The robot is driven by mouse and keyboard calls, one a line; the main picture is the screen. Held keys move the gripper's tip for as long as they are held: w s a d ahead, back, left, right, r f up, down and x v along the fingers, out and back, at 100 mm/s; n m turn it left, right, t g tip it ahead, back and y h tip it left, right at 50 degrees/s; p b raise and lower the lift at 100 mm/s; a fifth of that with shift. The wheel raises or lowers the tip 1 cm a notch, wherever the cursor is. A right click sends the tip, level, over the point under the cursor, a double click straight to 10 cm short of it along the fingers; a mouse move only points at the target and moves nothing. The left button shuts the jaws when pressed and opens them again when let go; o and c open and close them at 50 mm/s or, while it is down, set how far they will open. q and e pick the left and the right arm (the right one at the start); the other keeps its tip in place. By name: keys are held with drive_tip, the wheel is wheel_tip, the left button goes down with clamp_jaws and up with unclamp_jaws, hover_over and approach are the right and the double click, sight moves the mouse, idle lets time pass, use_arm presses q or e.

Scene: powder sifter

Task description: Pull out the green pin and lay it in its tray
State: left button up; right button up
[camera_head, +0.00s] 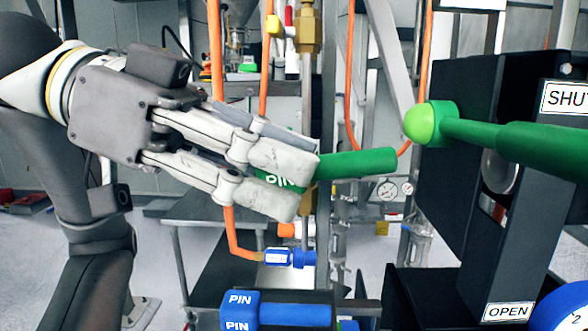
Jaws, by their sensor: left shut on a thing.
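My left gripper (292,183) is shut on the green pin (360,163), which lies between its two pale fingertips. A "PIN" label shows partly between the fingers. The pin's smooth green shaft sticks out to the right, and its right end shows free in the air, left of the black machine housing (458,205). The fingers hide the rest of the pin. I cannot make out a tray for the green pin in this view. My right gripper is not in view.
A green lever with a light green ball (422,124) reaches in from the right, close to the pin's free end. A blue block marked PIN (240,312) is at the bottom, with a small green piece partly visible nearby. Orange hoses and pipes (238,230) stand behind.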

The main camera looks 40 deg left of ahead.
use_arm(q)
drive_tip(key=shift+s+a+b, duration=0.25)
drive_tip(key=shift+s+a, duration=0.25)
drive_tip(key=shift+a, duration=0.2)
drive_tip(key=shift+s+a+b, duration=0.2)
drive_tip(key=shift+s+a, duration=0.25)
drive_tip(key=shift+a, duration=0.2)
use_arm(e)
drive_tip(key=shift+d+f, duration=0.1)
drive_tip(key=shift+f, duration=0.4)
use_arm(q)
drive_tip(key=shift+r, duration=0.1)
